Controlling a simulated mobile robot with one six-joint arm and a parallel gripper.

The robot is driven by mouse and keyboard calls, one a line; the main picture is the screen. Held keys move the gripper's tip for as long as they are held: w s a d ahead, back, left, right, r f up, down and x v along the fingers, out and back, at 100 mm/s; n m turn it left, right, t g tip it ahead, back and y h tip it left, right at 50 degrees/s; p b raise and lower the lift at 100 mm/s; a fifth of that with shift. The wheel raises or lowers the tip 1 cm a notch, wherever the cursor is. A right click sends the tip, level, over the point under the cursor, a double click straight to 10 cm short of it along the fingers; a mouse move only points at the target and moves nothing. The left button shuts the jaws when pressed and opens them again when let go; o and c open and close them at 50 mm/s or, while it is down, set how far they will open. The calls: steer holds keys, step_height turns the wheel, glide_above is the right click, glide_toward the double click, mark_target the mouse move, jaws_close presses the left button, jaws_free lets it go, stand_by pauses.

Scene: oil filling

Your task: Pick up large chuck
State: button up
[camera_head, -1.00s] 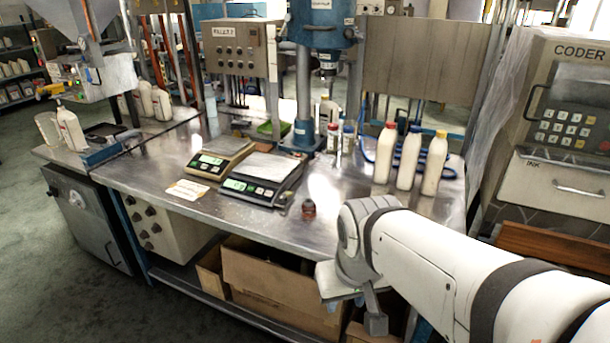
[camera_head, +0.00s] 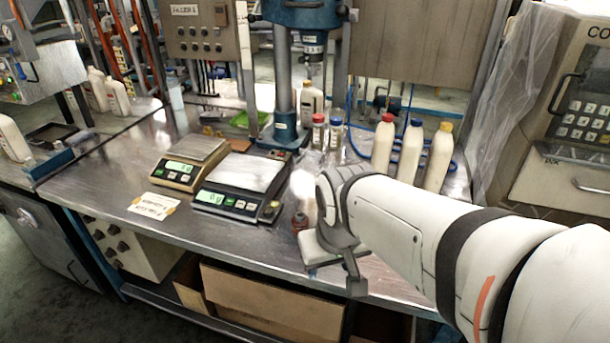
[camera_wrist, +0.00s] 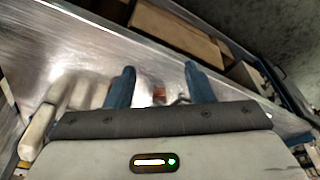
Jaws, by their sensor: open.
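A small reddish-brown piece (camera_head: 300,222), which looks like the chuck, stands on the steel bench near its front edge, partly hidden by my arm. In the wrist view, a small red piece (camera_wrist: 159,93) shows between the two blue fingers, with a dark bit just right of it. My gripper (camera_wrist: 159,70) is open, and nothing is held. In the head view my gripper (camera_head: 345,272) is just right of the piece, near the bench front. I cannot tell the exact gap between them.
Two scales (camera_head: 240,185) sit left of the piece, with a paper label (camera_head: 153,206) beside them. Several white bottles (camera_head: 408,152) stand behind my arm. A blue filler stand (camera_head: 284,128) rises at the back. Cardboard boxes (camera_head: 270,303) lie under the bench.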

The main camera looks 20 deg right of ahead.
steer(key=shift+o, duration=0.4)
steer(key=w+d+f+t+h, duration=0.2)
steer(key=w+d+f+t, duration=0.2)
steer(key=w+d, duration=0.9)
step_height(320, 180, down, 3)
steer(key=shift+w+r, duration=0.15)
steer(key=shift+r, duration=0.05)
steer(key=w+d+f+t, duration=0.1)
steer(key=f, duration=0.1)
steer(key=w+d+f+n+t+y, duration=0.1)
steer(key=w+d+f, duration=0.1)
steer(key=w+d+f+t, duration=0.1)
steer(key=f+t, duration=0.1)
steer(key=shift+w+d+f+y+p, duration=0.2)
steer(key=shift+w+d+y+p, duration=0.05)
steer(key=shift+d+y+p, duration=0.15)
steer(key=shift+d+f+t+y, duration=0.1)
steer(key=shift+f+t+y, duration=0.3)
steer(key=shift+t, duration=0.1)
steer(key=shift+s+f+t+y, duration=0.15)
steer(key=shift+f+t+y, duration=0.15)
steer(key=shift+t+y, duration=0.25)
steer(key=shift+w+f+t, duration=0.15)
steer(key=shift+w+t, duration=0.1)
steer(key=shift+w, duration=0.05)
steer(key=p+x, duration=0.1)
steer(key=x, duration=0.6)
steer(key=shift+w, duration=0.1)
steer(key=shift+c, duration=0.2)
jaws_close()
